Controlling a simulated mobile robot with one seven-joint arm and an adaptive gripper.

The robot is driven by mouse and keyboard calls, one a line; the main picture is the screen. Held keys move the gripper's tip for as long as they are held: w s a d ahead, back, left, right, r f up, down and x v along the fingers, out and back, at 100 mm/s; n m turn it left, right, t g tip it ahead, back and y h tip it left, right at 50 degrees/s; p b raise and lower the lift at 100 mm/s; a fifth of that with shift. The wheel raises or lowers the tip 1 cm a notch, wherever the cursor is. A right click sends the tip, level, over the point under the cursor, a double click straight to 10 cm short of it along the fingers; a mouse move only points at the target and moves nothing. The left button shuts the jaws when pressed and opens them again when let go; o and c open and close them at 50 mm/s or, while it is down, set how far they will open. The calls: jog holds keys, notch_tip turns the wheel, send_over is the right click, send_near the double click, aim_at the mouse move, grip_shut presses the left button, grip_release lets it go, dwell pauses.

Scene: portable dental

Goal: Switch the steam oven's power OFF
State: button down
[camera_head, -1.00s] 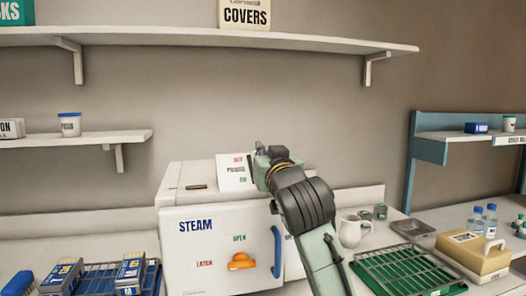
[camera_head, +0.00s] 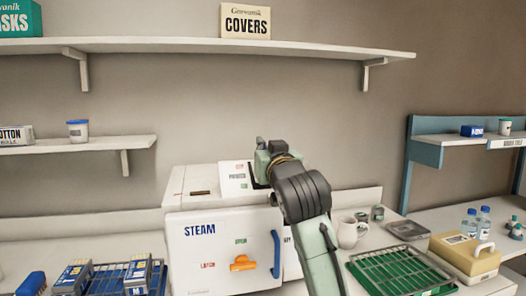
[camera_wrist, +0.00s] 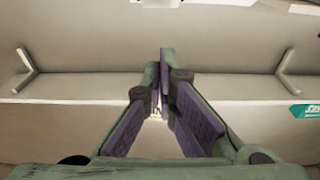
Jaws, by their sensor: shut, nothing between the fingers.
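The steam oven (camera_head: 203,256) is a white box on the counter in the head view, marked STEAM, with a blue door handle (camera_head: 276,254) and an orange latch (camera_head: 242,263). A white power panel (camera_head: 236,177) stands tilted on its top, with red lettering at the top and green at the bottom. My arm reaches up in front of the oven's right side, and its end is just right of the panel. No switch lever shows clearly there. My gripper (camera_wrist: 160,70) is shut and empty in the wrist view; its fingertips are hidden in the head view.
A long shelf (camera_head: 150,43) with a COVERS box (camera_head: 245,20) hangs above. A white jug (camera_head: 348,233), a green rack (camera_head: 400,270) and a beige case (camera_head: 464,256) stand right of the oven. Blue boxes (camera_head: 74,277) in a blue rack are at left.

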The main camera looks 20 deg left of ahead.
jog(key=s+d+r+b, duration=0.3)
jog(key=s+d+b, duration=0.1)
jog(key=s, duration=0.4)
jog(key=shift+d, duration=0.7)
